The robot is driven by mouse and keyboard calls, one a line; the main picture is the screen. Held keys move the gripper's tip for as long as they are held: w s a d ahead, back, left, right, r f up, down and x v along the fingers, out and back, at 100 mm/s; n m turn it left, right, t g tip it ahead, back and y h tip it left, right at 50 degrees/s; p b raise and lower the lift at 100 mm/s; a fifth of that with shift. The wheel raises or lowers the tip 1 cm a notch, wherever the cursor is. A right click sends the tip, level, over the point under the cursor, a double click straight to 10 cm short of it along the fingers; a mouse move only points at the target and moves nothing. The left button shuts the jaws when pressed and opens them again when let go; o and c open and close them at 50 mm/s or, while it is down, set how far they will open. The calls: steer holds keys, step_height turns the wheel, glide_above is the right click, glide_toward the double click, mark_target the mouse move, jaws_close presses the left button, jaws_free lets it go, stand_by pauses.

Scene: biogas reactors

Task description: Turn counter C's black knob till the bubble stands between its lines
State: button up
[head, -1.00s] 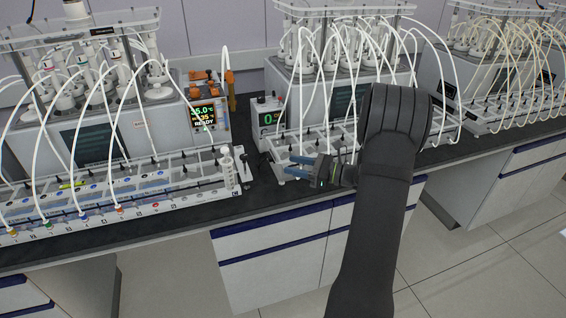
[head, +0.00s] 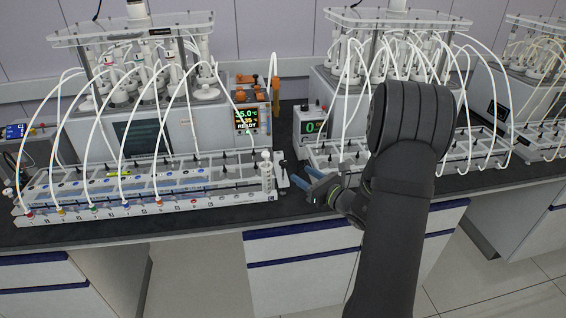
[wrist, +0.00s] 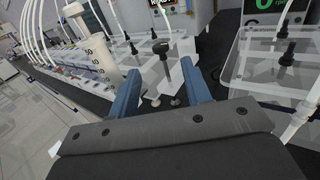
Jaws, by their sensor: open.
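A long clear-topped counter (head: 150,190) with coloured ports and white tubes stands on the bench left of my gripper (head: 308,181). I cannot read which letter it bears. My gripper's blue fingers point left toward the counter's right end, apart from it. In the wrist view my gripper (wrist: 160,66) is open and empty. A black knob (wrist: 160,47) on a dark upright stem shows beyond and between the fingertips, not touched. Another dark knob (wrist: 131,45) stands to its left. The bubble and its lines are too small to make out.
A measuring cylinder (wrist: 101,57) rises close left of the fingers. A second clear-topped counter (wrist: 270,65) with tubes lies close right. Behind are reactor units with displays reading 35.0 °C (head: 246,120) and 0 (head: 313,127). The bench's front edge is just below my gripper.

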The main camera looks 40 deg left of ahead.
mark_target(286, 163)
steer(key=x, duration=1)
steer(key=shift+c, duration=0.2)
steer(key=c, duration=0.9)
steer(key=shift+n+g, duration=1.3)
steer(key=shift+g, duration=0.8)
steer(key=o, duration=0.9)
steer(key=shift+o, duration=0.2)
steer(key=shift+d, duration=0.15)
